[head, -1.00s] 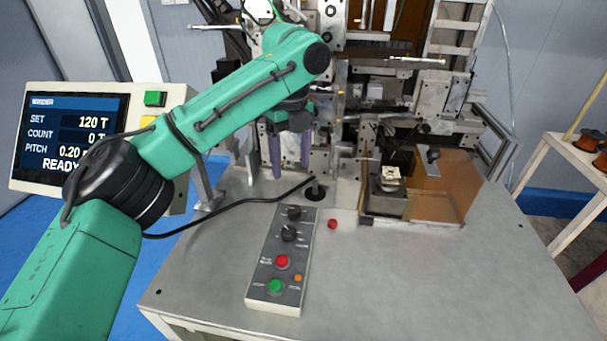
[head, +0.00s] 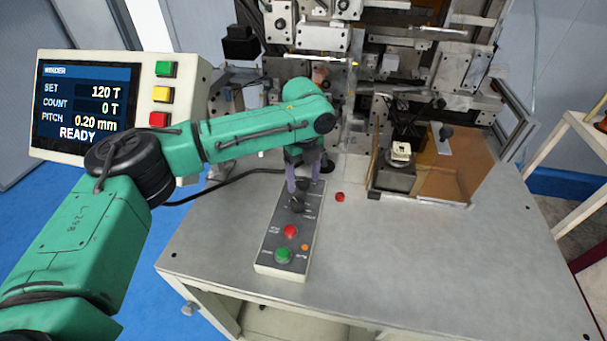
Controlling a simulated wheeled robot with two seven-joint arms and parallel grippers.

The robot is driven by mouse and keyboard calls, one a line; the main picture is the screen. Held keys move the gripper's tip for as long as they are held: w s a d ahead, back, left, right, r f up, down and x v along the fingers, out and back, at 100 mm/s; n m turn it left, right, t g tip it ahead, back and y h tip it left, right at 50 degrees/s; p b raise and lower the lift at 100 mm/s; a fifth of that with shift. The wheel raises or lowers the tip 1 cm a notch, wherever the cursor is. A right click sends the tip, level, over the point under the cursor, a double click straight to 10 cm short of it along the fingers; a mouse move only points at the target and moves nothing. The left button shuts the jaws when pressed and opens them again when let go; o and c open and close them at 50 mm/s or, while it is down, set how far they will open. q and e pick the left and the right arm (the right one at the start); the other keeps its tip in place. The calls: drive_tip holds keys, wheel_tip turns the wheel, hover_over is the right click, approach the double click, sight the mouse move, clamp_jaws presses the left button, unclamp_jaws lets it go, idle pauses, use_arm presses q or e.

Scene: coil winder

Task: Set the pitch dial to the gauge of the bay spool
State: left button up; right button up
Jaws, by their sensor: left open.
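The control box (head: 265,258) lies on the bench with two black dials at its far end. The nearer dial (head: 296,205) shows just below my left gripper (head: 303,182); the farther dial (head: 304,185) is partly hidden between its fingers. The gripper points down, open, over this end of the box; I cannot tell whether it touches a dial. The dial labels are too small to read, so I cannot tell which is pitch. The winder display (head: 88,108) reads PITCH 0.20 mm, SET 120 T, COUNT 0 T, READY. I cannot make out the bay spool or its gauge. My right gripper is not in view.
Red (head: 290,231) and green (head: 283,255) buttons sit on the near part of the box. A small red piece (head: 340,197) lies right of it. The winding machine (head: 395,70) stands behind, with an amber guard (head: 455,170). The bench's front right is clear.

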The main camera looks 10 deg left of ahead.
use_arm(q)
drive_tip(key=shift+c, duration=0.7)
drive_tip(key=shift+w, duration=0.1)
clamp_jaws()
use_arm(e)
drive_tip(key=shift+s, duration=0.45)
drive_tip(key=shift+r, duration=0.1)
